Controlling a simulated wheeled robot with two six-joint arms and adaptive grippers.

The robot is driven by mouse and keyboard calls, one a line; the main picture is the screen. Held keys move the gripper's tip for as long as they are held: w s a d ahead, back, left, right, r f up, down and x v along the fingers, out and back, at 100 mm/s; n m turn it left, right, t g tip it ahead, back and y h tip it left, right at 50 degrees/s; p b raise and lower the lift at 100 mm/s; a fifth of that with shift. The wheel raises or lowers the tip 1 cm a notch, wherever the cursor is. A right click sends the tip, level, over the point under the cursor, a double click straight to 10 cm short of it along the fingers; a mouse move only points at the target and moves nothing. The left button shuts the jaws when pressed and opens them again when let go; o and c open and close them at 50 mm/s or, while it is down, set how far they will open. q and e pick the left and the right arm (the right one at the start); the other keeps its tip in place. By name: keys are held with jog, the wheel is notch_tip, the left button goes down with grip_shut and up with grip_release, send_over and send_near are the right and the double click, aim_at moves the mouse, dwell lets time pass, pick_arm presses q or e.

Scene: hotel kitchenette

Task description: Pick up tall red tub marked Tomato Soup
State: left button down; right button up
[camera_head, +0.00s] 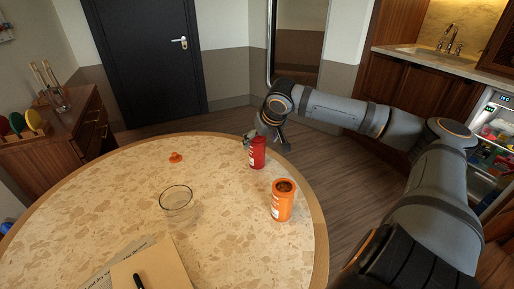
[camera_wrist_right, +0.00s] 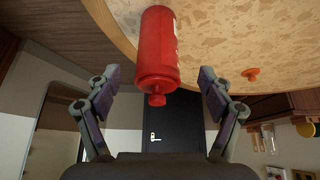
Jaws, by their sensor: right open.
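A tall red tub (camera_head: 258,155) stands on the round table near its far right edge. A pale label shows on its side, too small to read. In the right wrist view the red tub (camera_wrist_right: 157,48) lies ahead, roughly centred between the fingers, with its knobbed end toward me. My right gripper (camera_head: 267,138) is at the table's edge, just behind the tub in the head view. Its fingers (camera_wrist_right: 160,78) are spread wide, with nothing held between them. My left gripper is not in view.
An orange open tub (camera_head: 283,200) stands close to the red one, nearer the camera. A glass bowl (camera_head: 176,198), a small orange object (camera_head: 176,157) and a folder with a pen (camera_head: 150,272) lie on the table (camera_head: 110,205). The table's middle is largely clear.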

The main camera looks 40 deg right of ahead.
aim_at(260, 143)
jog(key=shift+w+d+f, duration=0.15)
jog(key=shift+d+f, duration=0.2)
jog(key=shift+f, duration=0.35)
jog(key=shift+w+f, duration=0.15)
jog(key=shift+f, duration=0.15)
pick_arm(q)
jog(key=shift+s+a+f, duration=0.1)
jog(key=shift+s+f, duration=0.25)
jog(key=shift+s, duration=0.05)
pick_arm(e)
jog(key=shift+w+a+f, duration=0.15)
jog(key=shift+w+f, duration=0.2)
jog(key=shift+f, duration=0.05)
jog(key=x, duration=0.1)
jog(key=b+x, duration=0.1)
jog(key=x, duration=0.1)
jog(key=b+x, duration=0.1)
jog(key=x, duration=0.1)
jog(key=shift+s+f, duration=0.15)
jog(key=shift+s, duration=0.2)
jog(key=shift+w+f, duration=0.1)
jog(key=shift+w, duration=0.05)
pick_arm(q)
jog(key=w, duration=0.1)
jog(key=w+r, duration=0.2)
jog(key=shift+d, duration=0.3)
pick_arm(e)
jog(key=c, duration=1.5)
